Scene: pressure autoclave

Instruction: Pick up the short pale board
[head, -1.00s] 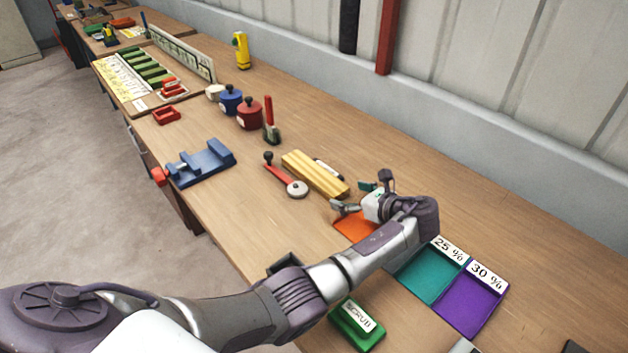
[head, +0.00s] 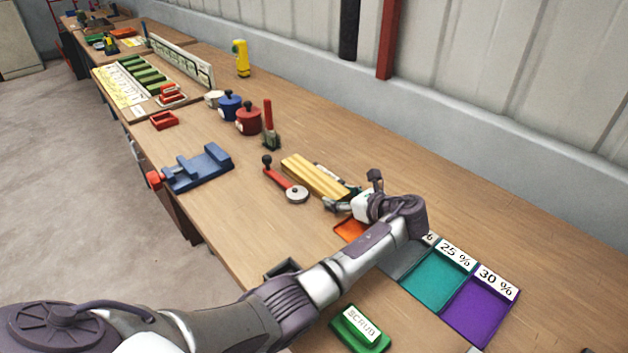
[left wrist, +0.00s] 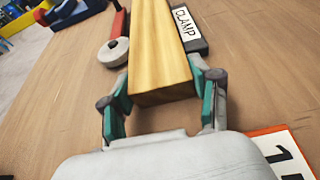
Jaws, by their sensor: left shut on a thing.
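The short pale board (head: 318,177) is yellowish wood with lengthwise ridges in the head view. It appears to lie on the bench, in the same place as before. In the left wrist view the board (left wrist: 160,45) runs away from me, its near end between the teal-padded fingers. My left gripper (head: 346,196) is shut on this near end; its fingers also show in the left wrist view (left wrist: 160,84). The board's underside is hidden. My right gripper is not in view.
A dark block labelled CLAMP (left wrist: 188,28) lies close along the board's right side. A red-handled tool with a round grey end (head: 290,190) lies to its left. An orange tray (head: 350,229), teal tray (head: 438,282) and purple tray (head: 480,308) lie nearer.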

